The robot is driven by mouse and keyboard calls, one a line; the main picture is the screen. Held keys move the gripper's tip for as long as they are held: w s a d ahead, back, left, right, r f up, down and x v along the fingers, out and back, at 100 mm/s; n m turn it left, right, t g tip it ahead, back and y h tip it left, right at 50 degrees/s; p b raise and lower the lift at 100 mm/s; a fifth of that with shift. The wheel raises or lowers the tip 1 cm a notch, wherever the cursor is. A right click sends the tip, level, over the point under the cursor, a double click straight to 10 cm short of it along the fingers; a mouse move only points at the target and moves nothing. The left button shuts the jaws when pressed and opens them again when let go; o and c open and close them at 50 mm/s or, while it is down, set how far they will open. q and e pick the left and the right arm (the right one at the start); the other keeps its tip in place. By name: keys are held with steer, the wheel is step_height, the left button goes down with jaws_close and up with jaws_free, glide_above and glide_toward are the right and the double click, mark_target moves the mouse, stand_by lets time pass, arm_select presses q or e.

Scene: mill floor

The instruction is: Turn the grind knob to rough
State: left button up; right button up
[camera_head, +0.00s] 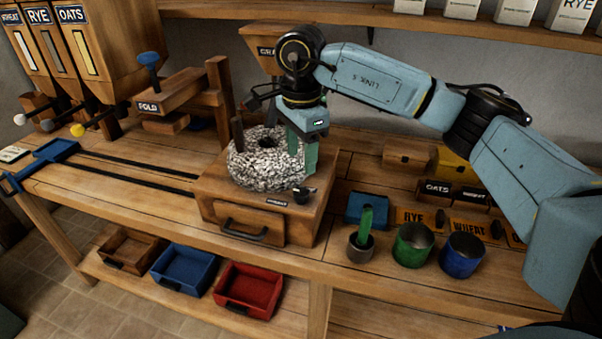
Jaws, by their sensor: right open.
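The mill is a wooden box (215,195) with a speckled round stone (258,172) on top and a drawer (250,228) with a black handle in front. My right gripper (303,163) points down at the stone's right edge, above and slightly behind the knob. Its green fingers are apart, with nothing seen between them, and look clear of the knob. The knob's exact setting cannot be told. My left gripper is not in view.
Right of the mill stand a grey cup with a green handle (362,248), a green cup (413,245) and a blue cup (462,255). Wooden posts (222,100) rise behind left. Brown, blue and red (250,285) trays lie on the lower shelf.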

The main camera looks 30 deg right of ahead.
steer(key=shift+r, duration=2.25)
steer(key=shift+a, duration=0.1)
